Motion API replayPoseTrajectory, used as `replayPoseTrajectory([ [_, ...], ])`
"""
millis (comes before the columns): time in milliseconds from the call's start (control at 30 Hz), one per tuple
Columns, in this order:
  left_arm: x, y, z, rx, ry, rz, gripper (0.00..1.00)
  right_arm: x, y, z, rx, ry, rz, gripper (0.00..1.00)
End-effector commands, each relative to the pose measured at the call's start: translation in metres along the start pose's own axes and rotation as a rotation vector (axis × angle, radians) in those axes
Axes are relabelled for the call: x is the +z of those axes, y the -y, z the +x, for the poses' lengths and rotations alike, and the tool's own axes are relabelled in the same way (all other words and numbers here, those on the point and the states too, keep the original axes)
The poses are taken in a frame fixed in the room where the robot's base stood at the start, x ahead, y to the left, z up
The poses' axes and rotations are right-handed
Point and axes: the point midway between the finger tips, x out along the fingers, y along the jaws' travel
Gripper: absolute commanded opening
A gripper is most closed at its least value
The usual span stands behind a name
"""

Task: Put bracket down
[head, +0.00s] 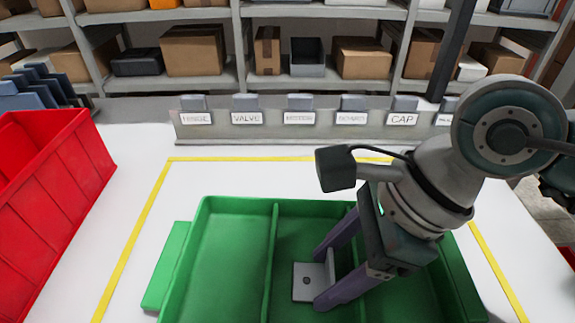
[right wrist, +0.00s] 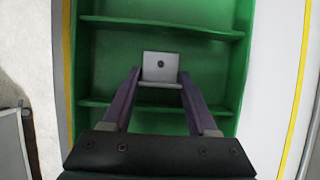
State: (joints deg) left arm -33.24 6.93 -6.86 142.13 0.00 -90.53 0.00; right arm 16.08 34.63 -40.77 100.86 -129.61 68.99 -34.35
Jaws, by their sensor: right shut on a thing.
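A grey metal bracket (head: 308,281) with a round hole in its plate is in the middle compartment of the green divided tray (head: 190,262). My right gripper (head: 322,278) reaches down into the tray, its two purple fingers shut on the bracket. In the right wrist view the bracket (right wrist: 161,68) sits between the fingertips (right wrist: 160,80), between two dividers of the tray (right wrist: 165,12). I cannot tell whether the bracket touches the tray floor. My left gripper is not in view.
A red bin (head: 50,190) stands on the left of the white table, beside yellow tape (head: 135,235) around the tray. A grey dispenser row with labels such as VALVE (head: 247,118) and CAP (head: 402,119) runs behind. Shelves with cardboard boxes (head: 193,50) stand farther back.

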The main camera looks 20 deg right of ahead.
Motion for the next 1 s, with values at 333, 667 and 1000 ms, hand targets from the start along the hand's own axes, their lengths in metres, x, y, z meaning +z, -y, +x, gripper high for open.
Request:
replayPoseTrajectory([
  [333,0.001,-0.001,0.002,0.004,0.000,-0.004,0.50,-0.001,0.000,0.002,0.000,0.000,0.001,0.79],
  [667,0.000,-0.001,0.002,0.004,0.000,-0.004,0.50,0.000,0.000,0.001,0.000,0.000,0.001,0.89],
  [1000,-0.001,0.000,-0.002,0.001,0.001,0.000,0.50,0.000,0.001,-0.051,-0.006,-0.002,-0.003,0.89],
])
